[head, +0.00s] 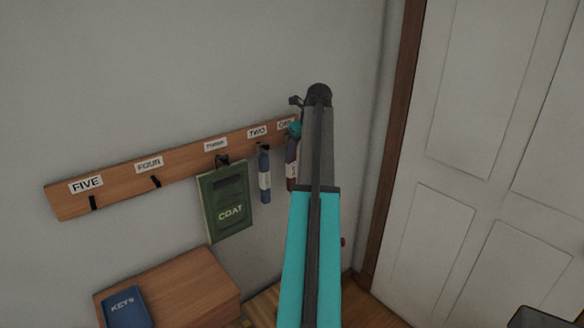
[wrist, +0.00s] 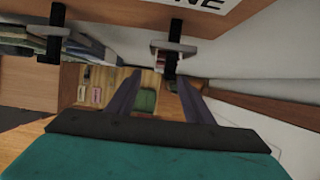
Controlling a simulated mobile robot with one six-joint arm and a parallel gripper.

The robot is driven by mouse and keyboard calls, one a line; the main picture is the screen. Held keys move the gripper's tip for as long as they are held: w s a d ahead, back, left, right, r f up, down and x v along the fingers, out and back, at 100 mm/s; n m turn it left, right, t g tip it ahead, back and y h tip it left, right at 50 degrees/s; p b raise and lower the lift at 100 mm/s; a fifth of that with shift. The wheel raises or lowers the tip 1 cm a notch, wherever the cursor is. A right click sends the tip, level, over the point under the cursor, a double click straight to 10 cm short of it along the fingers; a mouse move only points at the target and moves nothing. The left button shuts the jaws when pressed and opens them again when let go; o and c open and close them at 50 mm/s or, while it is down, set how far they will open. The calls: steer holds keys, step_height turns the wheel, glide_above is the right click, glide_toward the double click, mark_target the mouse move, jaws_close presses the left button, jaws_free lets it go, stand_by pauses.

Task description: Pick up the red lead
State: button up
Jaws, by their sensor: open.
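The dark red lead (head: 291,172), with a pale label, hangs under the ONE sign at the right end of the wooden hook rail (head: 180,165). My arm partly hides it in the head view. My gripper (head: 294,130) is up at that end of the rail, close to the lead. In the wrist view my gripper (wrist: 157,92) is open, with its two dark fingers apart and nothing seen between them. A black hook (wrist: 171,62) with a grey loop on it is just beyond the fingers, under the ONE sign. I cannot tell whether the fingers touch the lead.
A blue lead (head: 264,175) hangs beside it under TWO, and a green COAT pouch (head: 229,201) under THREE. Hooks FOUR and FIVE are empty. A wooden cabinet (head: 185,285) with a blue KEYS item (head: 127,307) stands below. A white door (head: 480,130) is at right.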

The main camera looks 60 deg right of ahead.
mark_target(294, 165)
steer(key=shift+f, duration=0.1)
stand_by(0.3)
steer(key=shift+w+d+f+p, duration=0.3)
steer(key=shift+w+f+p, duration=0.1)
steer(key=shift+f+p, duration=0.35)
steer(key=shift+p+x, duration=0.45)
steer(key=shift+x, duration=1.15)
steer(key=shift+d, duration=0.1)
steer(key=c, duration=0.9)
